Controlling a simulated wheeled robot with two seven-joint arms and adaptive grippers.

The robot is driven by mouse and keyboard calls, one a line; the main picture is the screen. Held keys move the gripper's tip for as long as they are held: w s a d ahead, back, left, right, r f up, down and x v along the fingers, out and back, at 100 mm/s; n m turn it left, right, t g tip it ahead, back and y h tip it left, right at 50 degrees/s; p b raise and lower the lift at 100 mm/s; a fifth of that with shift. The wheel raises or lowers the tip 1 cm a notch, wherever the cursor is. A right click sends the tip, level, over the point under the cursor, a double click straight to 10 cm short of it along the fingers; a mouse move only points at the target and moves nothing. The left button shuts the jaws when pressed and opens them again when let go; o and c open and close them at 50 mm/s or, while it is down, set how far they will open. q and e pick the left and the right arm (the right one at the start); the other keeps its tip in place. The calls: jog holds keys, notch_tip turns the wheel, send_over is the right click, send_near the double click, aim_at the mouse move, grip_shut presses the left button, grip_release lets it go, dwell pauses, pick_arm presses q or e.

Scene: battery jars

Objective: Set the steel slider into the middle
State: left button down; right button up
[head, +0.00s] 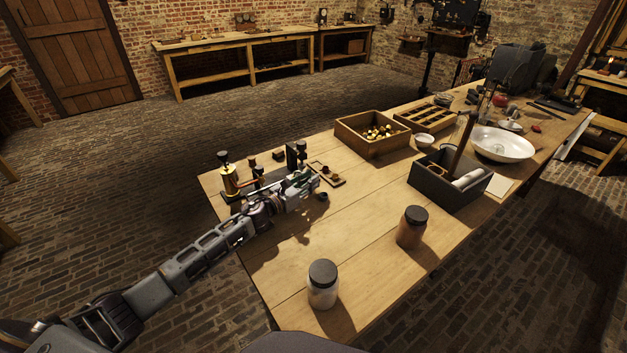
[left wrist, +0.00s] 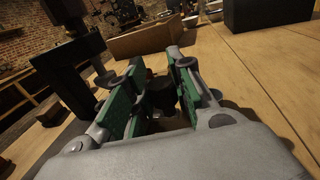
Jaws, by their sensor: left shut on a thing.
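My left gripper (head: 303,184) reaches in over the left part of the workbench, beside a brass and black apparatus (head: 230,178) with dark upright posts. In the left wrist view its green-padded fingers (left wrist: 157,92) are shut on a small dark piece (left wrist: 162,94), taken to be the steel slider. The pads and shadow hide much of it, so its shape and steel finish do not show clearly. The apparatus's middle is partly hidden behind the gripper in the head view. A tall dark post (left wrist: 68,75) stands close left of the fingers in the wrist view. My right gripper is not in view.
Two lidded jars (head: 322,285) (head: 411,228) stand on the near bench. A small wooden tray (head: 328,174) and a dark cup (head: 322,197) are close to the gripper. A wooden crate (head: 365,146) and a dark box (head: 440,193) stand farther right. The bench centre is clear.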

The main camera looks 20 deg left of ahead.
pick_arm(q)
jog(key=v, duration=0.2)
jog(key=shift+s+a+f, duration=0.1)
jog(key=shift+s+a, duration=0.05)
jog(key=shift+a, duration=0.2)
jog(key=shift+a+b+v, duration=0.25)
jog(key=shift+b+v, duration=0.2)
jog(key=shift+v, duration=0.9)
jog(key=shift+a, duration=0.15)
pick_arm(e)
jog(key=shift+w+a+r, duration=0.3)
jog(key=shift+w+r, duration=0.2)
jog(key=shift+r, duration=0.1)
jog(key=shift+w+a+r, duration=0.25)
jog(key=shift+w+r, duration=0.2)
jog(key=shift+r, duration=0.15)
pick_arm(q)
jog(key=c, duration=1.6)
grip_release()
jog(key=o, duration=0.4)
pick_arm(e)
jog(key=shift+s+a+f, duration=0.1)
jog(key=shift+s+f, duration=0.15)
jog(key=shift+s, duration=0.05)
pick_arm(q)
jog(key=shift+s, duration=0.1)
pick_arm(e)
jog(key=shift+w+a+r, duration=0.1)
